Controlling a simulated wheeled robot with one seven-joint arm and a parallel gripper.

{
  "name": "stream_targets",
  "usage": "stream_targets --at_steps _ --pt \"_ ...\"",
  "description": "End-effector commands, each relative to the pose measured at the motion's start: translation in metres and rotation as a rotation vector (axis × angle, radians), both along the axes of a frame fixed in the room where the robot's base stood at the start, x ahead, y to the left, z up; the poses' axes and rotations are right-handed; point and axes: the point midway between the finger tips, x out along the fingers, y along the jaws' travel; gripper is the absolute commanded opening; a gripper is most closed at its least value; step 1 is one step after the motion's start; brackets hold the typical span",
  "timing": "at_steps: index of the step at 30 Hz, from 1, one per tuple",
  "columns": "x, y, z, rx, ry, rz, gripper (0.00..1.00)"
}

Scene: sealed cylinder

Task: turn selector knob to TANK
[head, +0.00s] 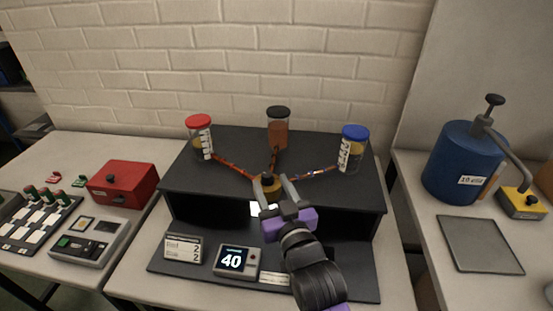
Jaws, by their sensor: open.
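The selector knob (267,181), a small yellow-orange and dark piece, sits where three tubes meet at the front middle of the black stand (360,197). My gripper (272,184), grey fingers on a purple body, reaches up from the lower right. Its jaws are open, with one finger to each side of the knob in the picture; I cannot tell whether they touch it. The knob's pointer and any TANK label are too small or hidden to read. A red-capped jar (199,137), a black-capped jar (278,128) and a blue-capped jar (353,149) stand behind it.
A display reading 40 (238,262) and a label card (183,248) stand in front. A red box (123,184) and control panels (92,241) are at left. A blue cylinder (463,163) with a pump handle and a grey plate (479,244) are on the right table.

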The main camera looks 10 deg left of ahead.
Motion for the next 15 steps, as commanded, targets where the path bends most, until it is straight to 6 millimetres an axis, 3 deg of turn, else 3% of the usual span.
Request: stream_targets --at_steps 5,15 --pt "0.012 0.006 0.0 -0.004 0.006 0.0 0.49" --pt "0.056 0.025 0.0 -0.003 0.005 0.0 0.49"
